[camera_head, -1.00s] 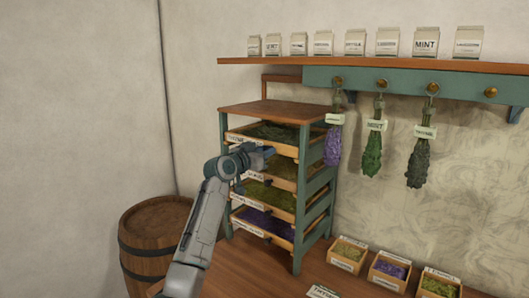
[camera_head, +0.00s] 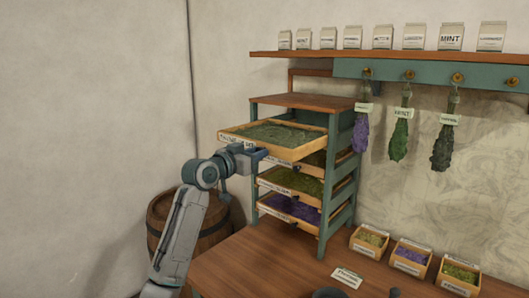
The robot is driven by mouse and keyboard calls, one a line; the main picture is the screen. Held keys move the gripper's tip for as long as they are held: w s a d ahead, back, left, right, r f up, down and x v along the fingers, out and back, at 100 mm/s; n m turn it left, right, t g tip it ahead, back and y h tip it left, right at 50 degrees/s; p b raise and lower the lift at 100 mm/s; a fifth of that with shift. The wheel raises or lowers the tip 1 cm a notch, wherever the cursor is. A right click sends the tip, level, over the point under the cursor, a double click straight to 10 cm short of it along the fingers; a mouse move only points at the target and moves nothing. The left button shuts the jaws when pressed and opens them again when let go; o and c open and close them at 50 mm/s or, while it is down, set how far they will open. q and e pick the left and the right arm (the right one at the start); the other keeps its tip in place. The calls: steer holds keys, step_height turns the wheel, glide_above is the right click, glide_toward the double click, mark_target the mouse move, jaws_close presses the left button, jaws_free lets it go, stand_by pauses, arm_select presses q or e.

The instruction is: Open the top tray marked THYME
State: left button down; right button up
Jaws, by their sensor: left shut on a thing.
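The top tray (camera_head: 275,133) is a shallow wooden tray of dark green herb, drawn well out of the green rack (camera_head: 341,190) toward the front left. Its label is at the front edge, partly hidden and too small to read for certain. My left gripper (camera_head: 254,153) is shut at the front edge of this tray, below and beside the label. The fingertips are partly hidden by the tray front. My right gripper is not in view.
Lower trays of green (camera_head: 290,182) and purple (camera_head: 292,207) herbs sit in the rack. A barrel (camera_head: 205,238) stands behind my arm. Small herb boxes (camera_head: 410,257) and a label card (camera_head: 346,279) lie on the table. Dried bundles (camera_head: 400,135) hang at right.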

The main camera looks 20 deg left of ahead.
arm_select(q)
steer(key=shift+s+a+r, duration=0.1)
steer(key=shift+s+a, duration=0.15)
steer(key=shift+s, duration=0.45)
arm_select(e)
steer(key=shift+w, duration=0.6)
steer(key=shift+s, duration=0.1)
arm_select(q)
steer(key=c, duration=1.2)
jaws_free()
steer(key=shift+c, duration=0.2)
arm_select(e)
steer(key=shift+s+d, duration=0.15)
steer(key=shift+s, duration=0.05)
arm_select(q)
steer(key=shift+s+a, duration=0.1)
steer(key=shift+s, duration=0.05)
steer(key=b+v, duration=0.4)
steer(key=v, duration=0.6)
steer(key=shift+s, duration=0.3)
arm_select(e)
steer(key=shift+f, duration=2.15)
arm_select(q)
steer(key=shift+a, duration=0.1)
